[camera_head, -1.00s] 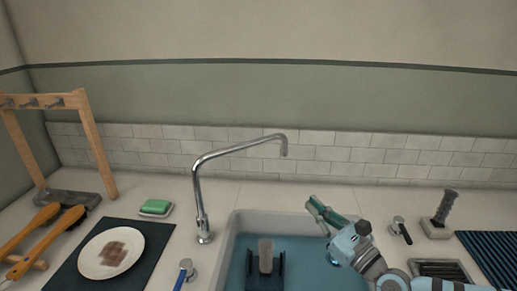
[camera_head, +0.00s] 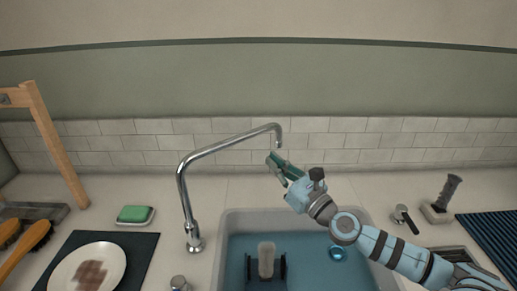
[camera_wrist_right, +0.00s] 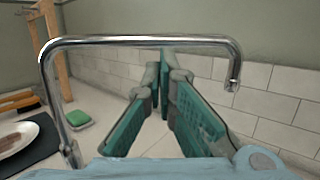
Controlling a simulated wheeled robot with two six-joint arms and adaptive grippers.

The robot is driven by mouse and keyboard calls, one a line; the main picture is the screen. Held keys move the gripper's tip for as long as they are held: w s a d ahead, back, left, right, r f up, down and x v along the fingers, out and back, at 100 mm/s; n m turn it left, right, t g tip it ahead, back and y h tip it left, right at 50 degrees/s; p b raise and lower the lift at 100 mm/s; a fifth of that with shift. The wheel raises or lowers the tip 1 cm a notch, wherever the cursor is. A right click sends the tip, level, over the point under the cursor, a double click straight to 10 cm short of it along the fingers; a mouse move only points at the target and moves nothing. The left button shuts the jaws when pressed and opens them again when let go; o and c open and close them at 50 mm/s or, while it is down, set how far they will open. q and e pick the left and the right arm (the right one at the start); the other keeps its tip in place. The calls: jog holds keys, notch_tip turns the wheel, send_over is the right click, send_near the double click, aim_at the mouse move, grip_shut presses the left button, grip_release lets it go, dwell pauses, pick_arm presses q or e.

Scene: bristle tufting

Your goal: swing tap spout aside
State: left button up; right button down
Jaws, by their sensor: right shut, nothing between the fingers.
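The chrome tap (camera_head: 186,205) stands at the back left of the sink, and its spout (camera_head: 230,143) reaches to the right over the basin with its tip bent down. My right gripper (camera_head: 272,161) is shut and empty, just below and beside the spout's tip. In the right wrist view the spout (camera_wrist_right: 140,42) crosses in front of the fingers (camera_wrist_right: 165,58), with its outlet to their right. I cannot tell whether the fingers touch the spout. My left gripper is not in view.
The sink (camera_head: 228,245) holds blue water and a dark holder with a grey block (camera_head: 266,258). A green soap (camera_head: 134,213), a plate (camera_head: 64,268) and a wooden rack (camera_head: 57,150) are on the left. A handled tool (camera_head: 447,190) and ribbed mat (camera_head: 487,232) are on the right.

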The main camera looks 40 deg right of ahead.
aim_at(248, 138)
jog(key=p+x, duration=0.1)
jog(key=x, duration=0.1)
jog(key=p+x, duration=0.1)
jog(key=x, duration=0.1)
jog(key=p+x, duration=0.2)
jog(key=x, duration=0.1)
jog(key=shift+d+r, duration=0.1)
jog(key=shift+r, duration=0.15)
jog(key=shift+w, duration=0.3)
jog(key=shift+w+f, duration=0.1)
jog(key=shift+w, duration=0.25)
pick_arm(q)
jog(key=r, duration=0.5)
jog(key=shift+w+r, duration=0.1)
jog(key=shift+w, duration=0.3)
